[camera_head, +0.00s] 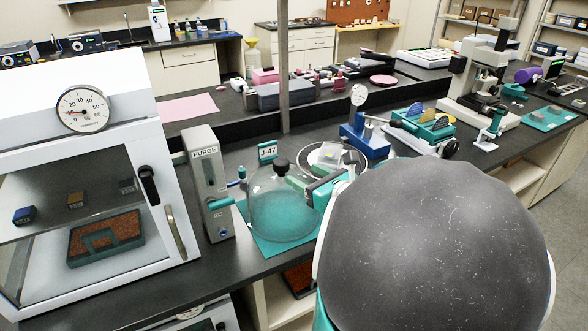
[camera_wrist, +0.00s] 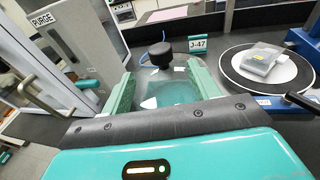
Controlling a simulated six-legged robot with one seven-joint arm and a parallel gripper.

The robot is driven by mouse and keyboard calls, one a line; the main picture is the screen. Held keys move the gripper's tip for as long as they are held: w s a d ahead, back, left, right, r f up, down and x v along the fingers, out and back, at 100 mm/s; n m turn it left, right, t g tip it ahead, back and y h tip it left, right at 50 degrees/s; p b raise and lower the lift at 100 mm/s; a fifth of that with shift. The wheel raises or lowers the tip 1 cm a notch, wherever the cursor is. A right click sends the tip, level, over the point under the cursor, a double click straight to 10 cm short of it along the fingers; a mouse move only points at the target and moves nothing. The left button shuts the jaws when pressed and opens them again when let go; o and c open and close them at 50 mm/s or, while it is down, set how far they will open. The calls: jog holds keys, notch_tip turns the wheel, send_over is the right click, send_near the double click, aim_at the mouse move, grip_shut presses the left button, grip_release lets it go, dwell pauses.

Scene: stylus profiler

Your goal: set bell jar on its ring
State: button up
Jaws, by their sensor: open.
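The clear glass bell jar (camera_head: 275,212) with a black knob stands upright on a teal mat (camera_head: 262,240) beside the purge box. It also shows in the wrist view (camera_wrist: 163,90), with its knob above the glass. My gripper (camera_wrist: 160,86) is open, its teal fingers to the left and right of the jar in that view; I cannot tell whether they touch the glass. In the head view my gripper (camera_head: 308,185) is at the jar's right side, partly hidden by my arm. A dark round plate with a white ring (camera_wrist: 233,70) lies to the right, bearing a grey block (camera_wrist: 264,58).
The purge box (camera_head: 208,185) stands close left of the jar, beside a glass-fronted cabinet (camera_head: 90,190). A J-47 sign (camera_head: 268,151) stands behind the jar. A blue dial gauge stand (camera_head: 365,138) is beyond the plate. A metal post (camera_head: 284,70) rises behind.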

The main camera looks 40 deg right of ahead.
jog(key=w+a+n+g+y, duration=0.2)
jog(key=a+n+g+y, duration=0.3)
jog(key=a+n, duration=0.85)
jog(key=s+a+n+g+h, duration=0.1)
jog(key=s+a+n+g, duration=0.2)
jog(key=a+n, duration=0.5)
jog(key=s+a+n+g+h, duration=0.1)
jog(key=s+a+n+g, duration=0.2)
jog(key=n, duration=1)
jog(key=s+a, duration=0.3)
jog(key=a, duration=0.2)
jog(key=shift+a+f+h, duration=0.25)
jog(key=shift+f+h, duration=0.05)
jog(key=shift+f, duration=0.1)
jog(key=shift+o, duration=0.3)
jog(key=shift+s+r+n+h, duration=0.15)
jog(key=shift+r+n+h, duration=0.35)
jog(key=shift+n, duration=0.65)
jog(key=shift+d, duration=0.1)
